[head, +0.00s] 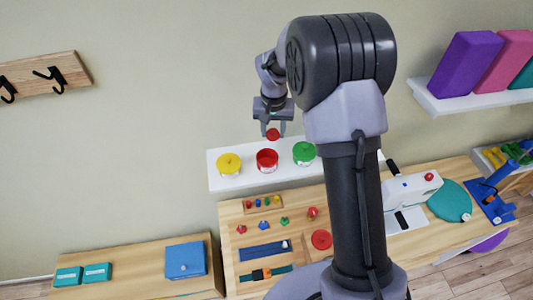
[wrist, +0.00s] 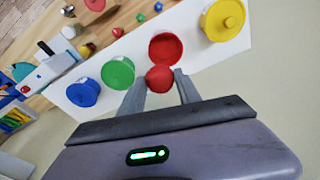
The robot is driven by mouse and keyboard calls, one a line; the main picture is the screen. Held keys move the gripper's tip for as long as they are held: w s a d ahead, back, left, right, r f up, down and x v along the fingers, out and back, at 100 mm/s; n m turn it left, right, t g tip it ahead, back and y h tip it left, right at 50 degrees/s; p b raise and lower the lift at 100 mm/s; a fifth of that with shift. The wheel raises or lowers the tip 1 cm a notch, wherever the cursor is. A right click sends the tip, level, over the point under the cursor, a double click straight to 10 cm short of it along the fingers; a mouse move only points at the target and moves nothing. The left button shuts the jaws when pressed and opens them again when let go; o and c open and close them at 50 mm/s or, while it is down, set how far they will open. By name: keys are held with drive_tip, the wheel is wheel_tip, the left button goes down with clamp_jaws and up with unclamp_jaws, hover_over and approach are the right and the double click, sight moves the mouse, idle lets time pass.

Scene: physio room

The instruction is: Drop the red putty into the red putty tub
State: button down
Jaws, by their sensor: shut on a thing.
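My gripper (head: 273,130) is shut on the red putty (head: 273,134), a small red ball between its fingertips. In the wrist view the gripper (wrist: 160,84) holds the red putty (wrist: 159,79) beside the image of the red tub's opening. The red putty tub (head: 267,160) stands open on a white shelf (head: 225,182), between a yellow tub (head: 229,164) and a green tub (head: 304,153). In the head view the putty is above the red tub and apart from it. The red tub also shows in the wrist view (wrist: 166,48); its interior looks red.
A wooden table (head: 230,215) below the shelf holds several small coloured pieces, a blue board (head: 264,250) and a red disc (head: 321,239). A white device (head: 414,190) stands to the right. A blue tub (wrist: 83,92) shows in the wrist view.

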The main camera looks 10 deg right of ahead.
drive_tip(key=shift+s+f+b, duration=0.4)
drive_tip(key=shift+s+f, duration=0.15)
drive_tip(key=shift+f, duration=0.25)
drive_tip(key=f+b, duration=0.1)
drive_tip(key=w+f, duration=0.1)
drive_tip(key=f, duration=0.1)
drive_tip(key=shift+f+b, duration=0.25)
drive_tip(key=shift+b, duration=0.1)
drive_tip(key=c, duration=1.2)
unclamp_jaws()
drive_tip(key=shift+s+r, duration=0.1)
drive_tip(key=o, duration=0.3)
drive_tip(key=shift+o, duration=0.7)
drive_tip(key=shift+w+f, duration=0.2)
drive_tip(key=shift+w, duration=0.2)
drive_tip(key=shift+s+r, duration=0.2)
wheel_tip(320, 180, up, 17)
drive_tip(key=s+b, duration=0.1)
drive_tip(key=shift+s+a, duration=0.25)
drive_tip(key=shift+s, duration=0.15)
